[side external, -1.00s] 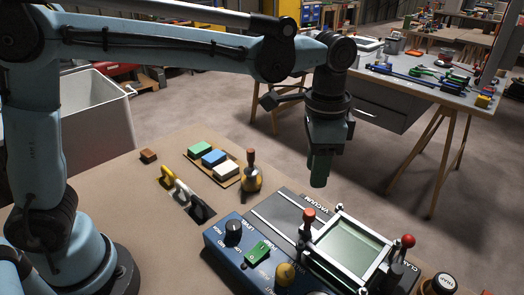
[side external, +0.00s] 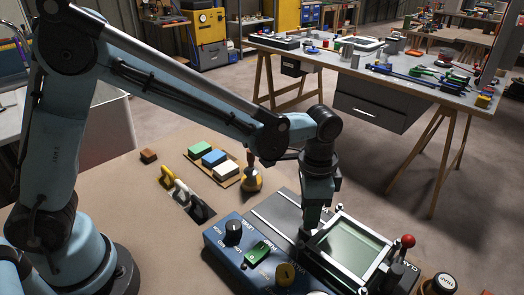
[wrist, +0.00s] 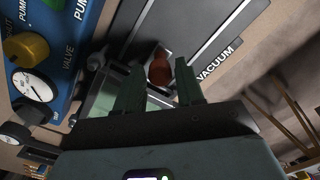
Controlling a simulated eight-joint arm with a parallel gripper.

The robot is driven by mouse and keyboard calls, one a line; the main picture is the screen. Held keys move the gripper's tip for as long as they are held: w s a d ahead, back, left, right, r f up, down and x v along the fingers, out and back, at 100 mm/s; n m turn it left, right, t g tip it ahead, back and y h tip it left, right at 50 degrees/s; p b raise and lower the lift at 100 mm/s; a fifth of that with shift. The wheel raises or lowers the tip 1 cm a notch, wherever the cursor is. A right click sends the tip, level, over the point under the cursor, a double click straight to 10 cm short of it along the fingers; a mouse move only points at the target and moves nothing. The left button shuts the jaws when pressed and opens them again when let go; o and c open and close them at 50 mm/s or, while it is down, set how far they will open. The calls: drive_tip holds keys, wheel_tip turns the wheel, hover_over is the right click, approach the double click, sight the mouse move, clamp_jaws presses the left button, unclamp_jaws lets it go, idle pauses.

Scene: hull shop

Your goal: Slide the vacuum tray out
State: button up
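The vacuum station has a grey top marked VACUUM and a blue front panel (side external: 225,250). A metal-framed tray with a pale green window (side external: 350,247) sits on its right part. A red-brown knob (wrist: 160,68) shows in the wrist view near the tray's corner; my gripper hides it in the side view. My gripper (side external: 311,222) points down at that knob. In the wrist view my gripper (wrist: 160,82) is open, with one finger on each side of the knob and gaps visible. I cannot tell how deep the fingers reach around it.
A red ball knob (side external: 408,241) stands at the tray's right corner. The panel has a black dial (side external: 233,230), a green switch (side external: 257,251) and a yellow knob (side external: 285,273). Coloured blocks (side external: 213,158) and a wooden-handled tool (side external: 251,178) lie behind on the bench.

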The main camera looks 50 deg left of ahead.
drive_tip(key=shift+c, duration=0.2)
clamp_jaws()
drive_tip(key=shift+a, duration=0.1)
drive_tip(key=a, duration=1.2)
drive_tip(key=shift+a, duration=0.15)
drive_tip(key=shift+o, duration=0.2)
unclamp_jaws()
